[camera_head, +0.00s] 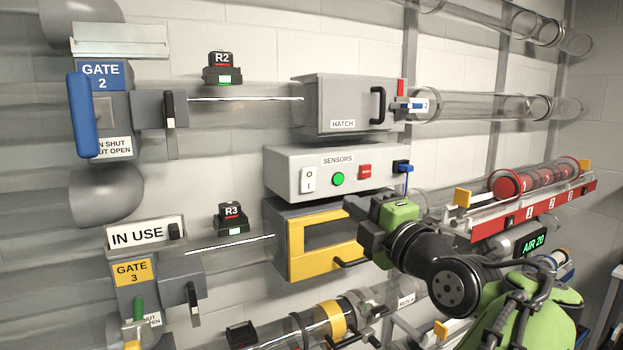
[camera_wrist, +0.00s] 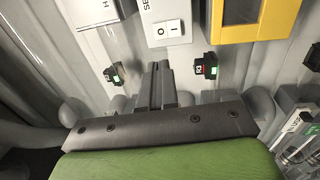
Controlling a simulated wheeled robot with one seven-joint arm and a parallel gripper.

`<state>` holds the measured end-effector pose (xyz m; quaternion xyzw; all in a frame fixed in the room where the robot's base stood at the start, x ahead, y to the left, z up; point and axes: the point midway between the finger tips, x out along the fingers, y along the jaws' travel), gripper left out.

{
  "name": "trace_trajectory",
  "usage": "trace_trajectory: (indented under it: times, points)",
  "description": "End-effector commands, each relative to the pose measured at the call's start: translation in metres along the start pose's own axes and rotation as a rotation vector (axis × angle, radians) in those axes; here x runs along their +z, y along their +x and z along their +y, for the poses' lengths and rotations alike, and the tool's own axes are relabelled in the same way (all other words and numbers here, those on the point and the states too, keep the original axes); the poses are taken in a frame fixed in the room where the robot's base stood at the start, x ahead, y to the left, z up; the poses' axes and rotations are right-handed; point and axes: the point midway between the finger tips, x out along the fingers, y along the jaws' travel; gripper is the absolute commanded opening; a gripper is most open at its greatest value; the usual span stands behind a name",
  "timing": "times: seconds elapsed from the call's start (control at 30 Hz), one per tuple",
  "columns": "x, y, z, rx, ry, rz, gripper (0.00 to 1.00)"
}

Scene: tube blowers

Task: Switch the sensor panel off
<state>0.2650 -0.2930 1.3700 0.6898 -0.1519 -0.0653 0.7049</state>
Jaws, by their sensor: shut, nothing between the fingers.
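The sensor panel (camera_head: 285,170) is a grey box labelled SENSORS, mounted on the wall between the hatch box and a yellow-framed box. At its left is a white rocker switch (camera_head: 308,180) marked O above and I below. Beside the switch is a bright green round light (camera_head: 338,179), then a small red piece (camera_head: 365,171). My gripper (camera_head: 352,207) is shut and empty, below the panel's right part and in front of the yellow-framed box. In the wrist view the shut fingers (camera_wrist: 157,82) point toward the switch (camera_wrist: 168,30), apart from it.
The hatch box (camera_head: 345,103) with a black handle is above the panel; the yellow-framed box (camera_head: 297,262) is below. A red-edged rack (camera_head: 530,208) holding a tube is beside my arm. Units R2 (camera_head: 222,70) and R3 (camera_head: 232,218) stand left. Space before the switch looks clear.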

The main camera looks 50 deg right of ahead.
Motion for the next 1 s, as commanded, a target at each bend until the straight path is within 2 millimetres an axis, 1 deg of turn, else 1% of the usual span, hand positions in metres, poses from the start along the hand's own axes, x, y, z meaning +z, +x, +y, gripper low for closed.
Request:
trace_trajectory:
  times: [0.07, 0.17, 0.4, 0.6, 0.7, 0.8, 1.0]
  points:
    - [-0.001, 0.008, 0.001, -0.002, 0.002, 0.004, 0.0]
    - [-0.002, 0.027, 0.002, -0.001, 0.003, 0.007, 0.0]
    - [-0.002, 0.081, 0.003, -0.003, 0.004, 0.007, 0.0]
    - [-0.002, 0.12, 0.003, -0.001, 0.003, 0.004, 0.0]
    - [-0.001, 0.132, 0.003, -0.001, 0.002, 0.003, 0.0]
    - [-0.001, 0.138, 0.001, -0.001, 0.002, 0.001, 0.0]
    - [-0.001, 0.139, 0.0, -0.001, 0.002, 0.001, 0.0]
